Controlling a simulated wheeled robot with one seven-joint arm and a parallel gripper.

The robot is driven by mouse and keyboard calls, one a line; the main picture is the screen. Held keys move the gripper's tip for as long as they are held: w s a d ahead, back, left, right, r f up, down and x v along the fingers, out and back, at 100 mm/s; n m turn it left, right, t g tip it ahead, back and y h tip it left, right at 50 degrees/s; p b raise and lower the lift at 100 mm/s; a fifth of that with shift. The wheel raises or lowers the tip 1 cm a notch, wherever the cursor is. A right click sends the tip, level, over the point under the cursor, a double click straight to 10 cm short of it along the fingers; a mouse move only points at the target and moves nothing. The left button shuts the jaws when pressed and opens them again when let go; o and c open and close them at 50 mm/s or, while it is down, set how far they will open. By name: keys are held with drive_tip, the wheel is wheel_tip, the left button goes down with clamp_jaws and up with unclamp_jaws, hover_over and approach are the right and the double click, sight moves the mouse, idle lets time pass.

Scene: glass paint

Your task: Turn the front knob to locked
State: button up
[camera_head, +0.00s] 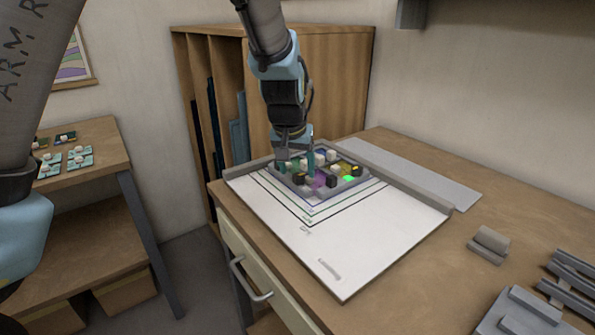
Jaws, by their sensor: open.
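My gripper (296,163) points down over the grey tray-like frame (345,187) at the back corner of the white board. Its two teal fingers are apart, so it is open. Inside the frame are coloured panes, among them a purple one (318,180) and a bright green one (349,179), with several small black and white knob-like pieces. A black piece (298,178) is at the front left and another black piece (331,181) is at the front right. I cannot tell which is the front knob, its setting, or whether a finger touches it.
The white board (345,245) with nested corner lines lies on the wooden table, with raised grey rails (420,190) at its back. A grey block (490,241) and grey racks (565,280) stand at right. A wooden cabinet (340,85) is behind; a side table (95,160) is at left.

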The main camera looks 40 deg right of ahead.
sight(299, 179)
drive_tip(key=shift+x, duration=1.25)
drive_tip(key=shift+c, duration=0.4)
clamp_jaws()
